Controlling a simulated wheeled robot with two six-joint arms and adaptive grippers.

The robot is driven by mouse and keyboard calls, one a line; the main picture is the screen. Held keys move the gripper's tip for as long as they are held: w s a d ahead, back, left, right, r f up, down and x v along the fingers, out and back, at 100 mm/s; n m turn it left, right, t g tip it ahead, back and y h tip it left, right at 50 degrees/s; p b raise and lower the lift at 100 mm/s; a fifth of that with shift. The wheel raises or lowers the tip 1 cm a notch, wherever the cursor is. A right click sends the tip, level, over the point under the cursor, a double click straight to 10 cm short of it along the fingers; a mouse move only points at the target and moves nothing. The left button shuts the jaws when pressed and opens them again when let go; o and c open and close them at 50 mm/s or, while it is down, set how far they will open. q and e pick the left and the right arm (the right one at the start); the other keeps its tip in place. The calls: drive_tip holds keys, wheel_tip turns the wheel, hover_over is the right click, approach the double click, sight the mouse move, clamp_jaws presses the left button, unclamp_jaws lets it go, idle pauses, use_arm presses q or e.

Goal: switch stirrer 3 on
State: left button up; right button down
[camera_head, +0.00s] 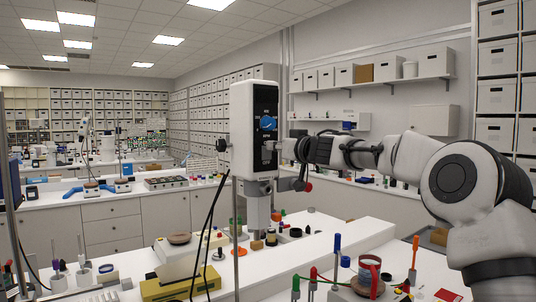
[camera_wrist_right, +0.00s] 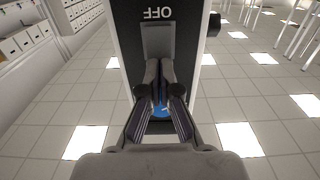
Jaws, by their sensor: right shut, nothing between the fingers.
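A stirrer with a white head (camera_head: 241,130) stands upright at the centre of the head view. Its black front panel (camera_head: 265,103) carries a blue knob (camera_head: 267,123) with a grey switch below it. My right gripper (camera_head: 275,147) is at the lower part of this panel, shut and empty. In the upside-down right wrist view, the shut fingers (camera_wrist_right: 158,68) reach the grey switch plate (camera_wrist_right: 158,39), beside the OFF lettering. They hide part of the switch and most of the blue knob (camera_wrist_right: 160,110). I cannot tell whether the tips touch it, its position, or the stirrer's number. My left gripper is not in view.
A metal rod (camera_head: 236,235) and black cables stand left of the stirrer. A yellow box (camera_head: 180,286), a red-rimmed jar (camera_head: 369,265) and several upright coloured tools crowd the near bench. Shelves with white boxes (camera_head: 434,62) line the back wall.

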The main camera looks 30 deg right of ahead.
drive_tip(key=shift+w+r, duration=0.1)
drive_tip(key=shift+w, duration=0.15)
drive_tip(key=shift+s, duration=0.1)
drive_tip(key=s+r, duration=0.3)
drive_tip(key=r, duration=0.7)
drive_tip(key=shift+s+d+b, duration=0.15)
drive_tip(key=shift+s+b, duration=0.15)
drive_tip(key=shift+s, duration=0.05)
drive_tip(key=shift+s, duration=0.1)
idle(0.4)
